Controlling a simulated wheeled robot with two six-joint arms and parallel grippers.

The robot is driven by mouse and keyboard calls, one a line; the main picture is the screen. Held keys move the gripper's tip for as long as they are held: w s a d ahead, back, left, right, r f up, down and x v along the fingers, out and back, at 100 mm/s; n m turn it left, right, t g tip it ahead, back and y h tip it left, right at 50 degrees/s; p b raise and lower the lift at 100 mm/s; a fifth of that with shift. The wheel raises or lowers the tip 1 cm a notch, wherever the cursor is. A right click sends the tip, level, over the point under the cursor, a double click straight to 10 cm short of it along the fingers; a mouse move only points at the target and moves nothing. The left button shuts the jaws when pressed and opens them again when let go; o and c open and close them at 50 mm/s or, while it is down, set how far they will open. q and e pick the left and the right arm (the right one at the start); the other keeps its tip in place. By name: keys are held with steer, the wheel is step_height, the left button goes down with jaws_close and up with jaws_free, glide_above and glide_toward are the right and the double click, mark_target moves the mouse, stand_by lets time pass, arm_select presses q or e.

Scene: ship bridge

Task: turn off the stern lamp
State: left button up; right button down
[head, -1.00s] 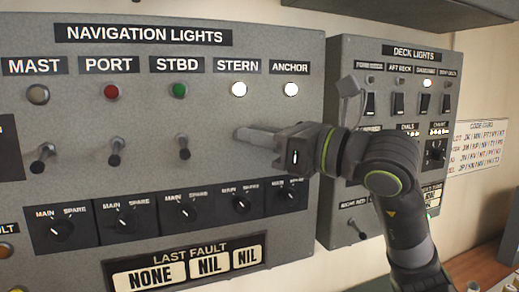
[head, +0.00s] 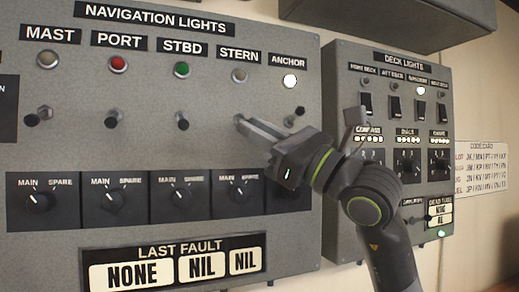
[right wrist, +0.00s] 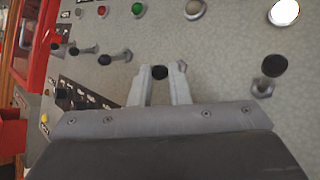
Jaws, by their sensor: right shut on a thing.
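The stern lamp (head: 239,76) on the grey navigation lights panel (head: 120,260) is dull and unlit. It also shows unlit in the right wrist view (right wrist: 194,9). Below it, my right gripper (head: 244,124) reaches in from the right with its fingers at the stern switch. In the right wrist view the fingers (right wrist: 162,88) are shut around the stern toggle switch, whose black tip (right wrist: 160,72) shows between them. In the head view the gripper hides most of that switch. My left gripper is not in view.
The anchor lamp (head: 290,80) is lit white; its switch (head: 294,116) stands close right of my gripper. The starboard switch (head: 182,118) is to the left. Rotary selectors (head: 181,196) sit below. The deck lights panel (head: 342,85) is at right, behind my arm.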

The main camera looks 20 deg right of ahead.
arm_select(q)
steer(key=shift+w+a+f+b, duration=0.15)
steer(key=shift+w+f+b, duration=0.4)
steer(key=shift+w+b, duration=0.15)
arm_select(e)
steer(key=shift+w+f+n+y, duration=0.1)
steer(key=shift+f+n+y, duration=0.2)
steer(key=shift+n+y, duration=0.2)
steer(key=c, duration=1.4)
jaws_free()
